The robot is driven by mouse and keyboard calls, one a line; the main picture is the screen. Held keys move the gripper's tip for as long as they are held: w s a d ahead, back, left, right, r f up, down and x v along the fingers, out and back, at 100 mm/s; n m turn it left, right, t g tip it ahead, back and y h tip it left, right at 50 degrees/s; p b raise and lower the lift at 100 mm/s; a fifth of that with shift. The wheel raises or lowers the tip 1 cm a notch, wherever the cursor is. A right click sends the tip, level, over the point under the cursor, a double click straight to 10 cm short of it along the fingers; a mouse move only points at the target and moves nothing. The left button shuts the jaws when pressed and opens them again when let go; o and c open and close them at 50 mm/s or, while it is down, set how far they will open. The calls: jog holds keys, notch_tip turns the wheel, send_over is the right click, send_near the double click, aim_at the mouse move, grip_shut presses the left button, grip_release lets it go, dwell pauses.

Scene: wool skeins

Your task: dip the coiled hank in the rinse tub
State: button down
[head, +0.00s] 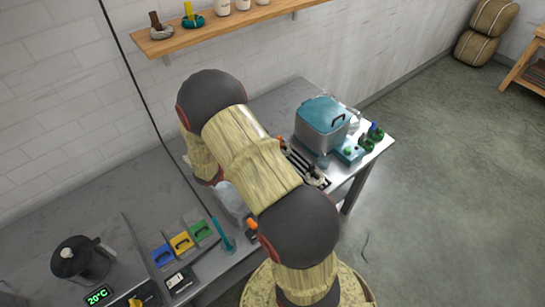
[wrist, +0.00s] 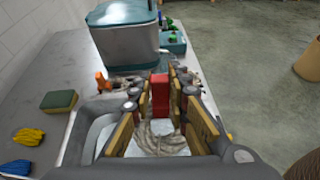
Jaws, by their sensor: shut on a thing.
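My gripper (wrist: 160,100) is in the middle of the wrist view, its padded fingers closed about a red piece (wrist: 160,87). Pale grey-beige strands of the coiled hank (wrist: 158,145) show between and below the fingers. The join between strands and red piece is unclear. A grey rounded rim (wrist: 84,115), apparently the rinse tub's, shows around the fingers. Whether the hank touches water cannot be told. In the head view my arm covers most of this spot; a pale, translucent edge (head: 231,200) shows beside it.
A teal-lidded metal box (head: 323,118) stands on the table, also in the wrist view (wrist: 125,45). A dark pot (head: 82,260) stands at lower left. Open floor lies right.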

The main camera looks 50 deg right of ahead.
jog(key=shift+f+b, duration=4.3)
jog(key=shift+f, duration=1.75)
jog(key=shift+w+f, duration=0.1)
jog(key=shift+w, duration=0.05)
jog(key=shift+w+d+f+b, duration=0.2)
jog(key=shift+w+f+b, duration=0.1)
jog(key=shift+w, duration=0.25)
jog(key=shift+s, duration=0.1)
jog(key=shift+s+a+r+p, duration=0.2)
jog(key=shift+s+r+p, duration=0.2)
jog(key=shift+s+p, duration=0.15)
jog(key=shift+w+d+f+b, duration=0.2)
jog(key=shift+w+f+b, duration=0.25)
jog(key=shift+w, duration=0.15)
